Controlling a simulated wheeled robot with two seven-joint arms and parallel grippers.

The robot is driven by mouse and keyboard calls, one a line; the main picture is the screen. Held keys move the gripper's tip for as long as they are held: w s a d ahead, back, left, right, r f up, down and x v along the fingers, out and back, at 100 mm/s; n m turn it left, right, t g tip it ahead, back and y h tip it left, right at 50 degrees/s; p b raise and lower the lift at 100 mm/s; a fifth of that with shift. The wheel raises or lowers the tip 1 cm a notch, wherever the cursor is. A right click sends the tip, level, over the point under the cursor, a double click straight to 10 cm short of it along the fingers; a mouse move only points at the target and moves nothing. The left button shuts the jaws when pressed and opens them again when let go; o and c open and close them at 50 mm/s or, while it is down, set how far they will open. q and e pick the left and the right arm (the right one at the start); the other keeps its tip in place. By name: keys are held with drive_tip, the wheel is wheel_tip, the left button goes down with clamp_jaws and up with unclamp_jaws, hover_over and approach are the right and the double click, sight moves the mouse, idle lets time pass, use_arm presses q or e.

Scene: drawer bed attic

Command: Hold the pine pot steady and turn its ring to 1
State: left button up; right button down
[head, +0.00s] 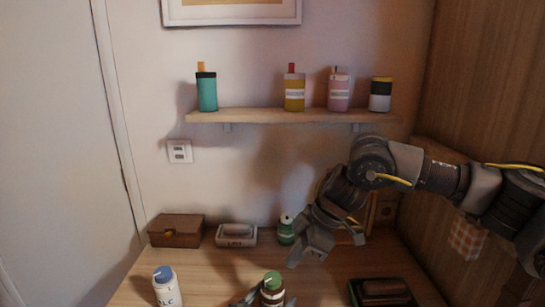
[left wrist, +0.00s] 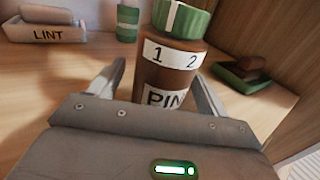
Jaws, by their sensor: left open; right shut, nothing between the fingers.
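The pine pot (head: 272,293) is a brown bottle with a green top, standing upright at the front middle of the table. In the left wrist view the pot (left wrist: 167,78) shows a white band with 1 and 2 and a partly hidden label reading "PIN". A white line on its green top (left wrist: 178,18) lies roughly above the space between 1 and 2. My left gripper (left wrist: 158,80) is open, with one finger on each side of the pot; contact cannot be told. My right gripper (head: 308,252) is shut and empty, above and behind the pot.
A brown box (head: 176,231), a LINT tray (head: 236,236) and a green canister (head: 286,232) stand along the back. A white bottle with blue cap (head: 168,288) is front left. A green tray with a brown block (head: 358,293) is at right. A wall shelf (head: 290,116) holds several pots.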

use_arm(q)
drive_tip(key=shift+s, duration=0.1)
drive_tip(key=v, duration=1.2)
drive_tip(key=shift+s+f, duration=0.1)
